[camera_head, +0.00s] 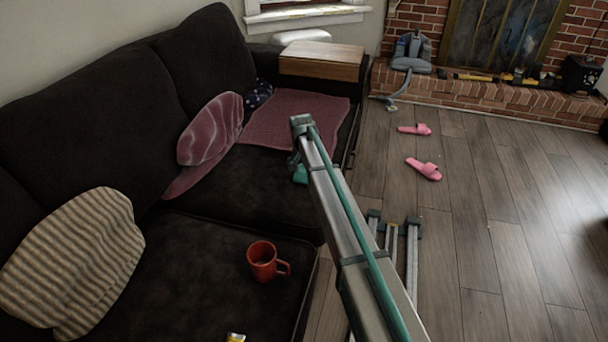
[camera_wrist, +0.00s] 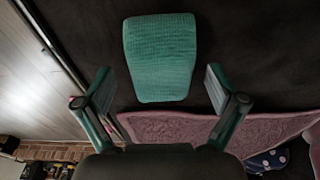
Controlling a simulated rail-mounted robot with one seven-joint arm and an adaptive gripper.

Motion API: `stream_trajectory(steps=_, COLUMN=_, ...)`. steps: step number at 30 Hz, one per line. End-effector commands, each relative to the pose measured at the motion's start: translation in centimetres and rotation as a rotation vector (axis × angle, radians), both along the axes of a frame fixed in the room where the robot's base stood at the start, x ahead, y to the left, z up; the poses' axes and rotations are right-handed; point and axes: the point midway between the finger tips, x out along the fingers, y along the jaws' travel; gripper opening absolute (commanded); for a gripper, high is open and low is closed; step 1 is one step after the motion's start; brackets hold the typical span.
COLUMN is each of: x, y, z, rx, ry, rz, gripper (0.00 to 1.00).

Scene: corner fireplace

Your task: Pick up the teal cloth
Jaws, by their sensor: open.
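The teal cloth (camera_wrist: 160,57) is a folded, ribbed, rounded rectangle lying on the dark sofa seat in the wrist view. In the head view only a small teal part of it (camera_head: 300,175) shows beside my arm; the rest is hidden. My gripper (camera_wrist: 159,78) is open and empty. Its two fingers stand apart to the left and right of the cloth's near end, with the cloth extending beyond them. I see no contact between fingers and cloth. In the head view my gripper is mostly hidden by my arm.
The dark sofa (camera_head: 225,190) holds a red mug (camera_head: 262,262), a striped cushion (camera_head: 75,262), a pink pillow (camera_head: 210,128) and a pink blanket (camera_head: 285,118). A wooden board (camera_head: 322,60) lies on the far armrest. Pink slippers (camera_head: 424,168) lie on the floor.

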Motion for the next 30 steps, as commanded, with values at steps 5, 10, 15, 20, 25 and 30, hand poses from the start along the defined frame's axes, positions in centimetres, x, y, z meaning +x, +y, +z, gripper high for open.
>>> stream_trajectory(steps=5, x=0.0, y=0.0, z=0.1, rx=0.0, ry=0.0, rz=0.0, gripper=0.95)
stream_trajectory(steps=10, x=0.0, y=0.0, z=0.1, rx=0.0, ry=0.0, rz=0.0, gripper=0.66)
stream_trajectory(steps=15, x=0.0, y=0.0, z=0.1, rx=0.0, ry=0.0, rz=0.0, gripper=0.38)
stream_trajectory(steps=20, x=0.0, y=0.0, z=0.1, rx=0.0, ry=0.0, rz=0.0, gripper=0.35)
stream_trajectory(steps=25, x=0.0, y=0.0, z=0.3, rx=0.0, ry=0.0, rz=0.0, gripper=0.35)
stream_trajectory(steps=30, x=0.0, y=0.0, z=1.3, rx=0.0, ry=0.0, rz=0.0, gripper=0.35)
